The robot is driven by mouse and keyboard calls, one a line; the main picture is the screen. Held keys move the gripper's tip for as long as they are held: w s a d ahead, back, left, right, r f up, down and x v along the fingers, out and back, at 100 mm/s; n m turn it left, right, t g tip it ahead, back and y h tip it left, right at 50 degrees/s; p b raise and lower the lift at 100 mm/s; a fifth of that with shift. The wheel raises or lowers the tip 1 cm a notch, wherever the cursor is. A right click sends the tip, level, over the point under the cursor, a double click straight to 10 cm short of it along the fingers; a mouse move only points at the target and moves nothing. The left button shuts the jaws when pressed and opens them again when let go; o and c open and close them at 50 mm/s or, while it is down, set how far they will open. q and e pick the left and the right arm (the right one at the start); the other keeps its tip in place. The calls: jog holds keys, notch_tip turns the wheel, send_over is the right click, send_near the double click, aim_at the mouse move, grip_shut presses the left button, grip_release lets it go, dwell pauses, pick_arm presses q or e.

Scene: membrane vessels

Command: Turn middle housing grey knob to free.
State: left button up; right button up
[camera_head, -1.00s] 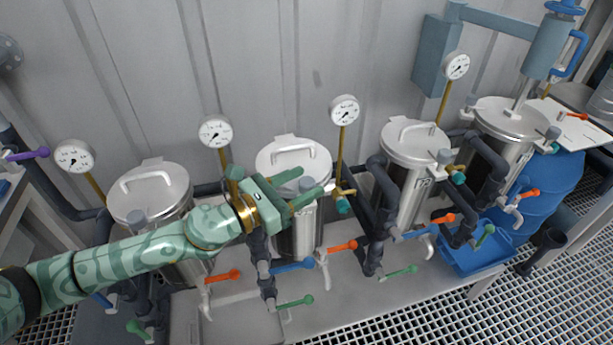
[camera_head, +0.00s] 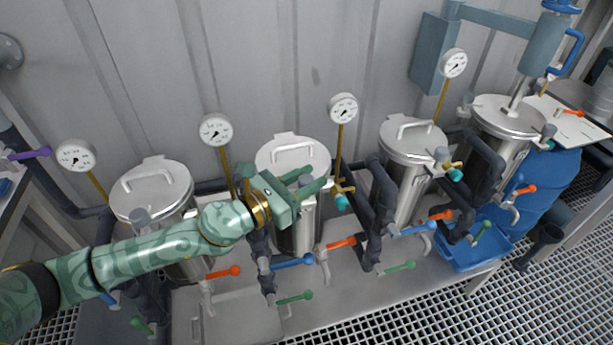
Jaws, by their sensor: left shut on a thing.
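The middle housing (camera_head: 293,155) is a steel vessel with a round lid and handle, between a vessel on the left and others on the right. My left gripper (camera_head: 310,182) reaches across its front, just below the lid rim. Its green fingers are shut around the grey knob (camera_head: 328,183) at the housing's front right. Most of the knob is hidden by the fingers, so I cannot read its setting. My right gripper is out of view.
A pressure gauge (camera_head: 343,107) stands on a brass stem right of the housing, with a teal knob (camera_head: 341,202) below it. Orange (camera_head: 341,242), blue (camera_head: 293,262) and green (camera_head: 295,297) valve handles stick out below. Dark pipes flank the housing.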

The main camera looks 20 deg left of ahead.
pick_arm(q)
jog(key=n+y+p, duration=0.1)
jog(key=n+t+y+p, duration=0.1)
jog(key=y+p, duration=0.1)
jog(key=n+t+y+p, duration=0.1)
jog(key=p, duration=0.1)
jog(key=shift+r+y, duration=0.3)
jog(key=shift+y, duration=0.1)
jog(key=shift+f+n+t+y+p, duration=0.1)
jog(key=shift+n+t+y+p, duration=0.3)
jog(key=shift+n+y+p, duration=0.45)
jog(key=shift+f+n+y+p, duration=0.15)
jog(key=shift+n+y+p, duration=0.2)
jog(key=shift+n+y, duration=1.05)
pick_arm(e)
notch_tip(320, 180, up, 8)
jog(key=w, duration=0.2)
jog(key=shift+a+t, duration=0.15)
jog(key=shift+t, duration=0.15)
pick_arm(q)
jog(key=shift+m+y, duration=0.25)
jog(key=shift+y, duration=0.3)
jog(key=o, duration=1)
jog(key=shift+s, duration=0.1)
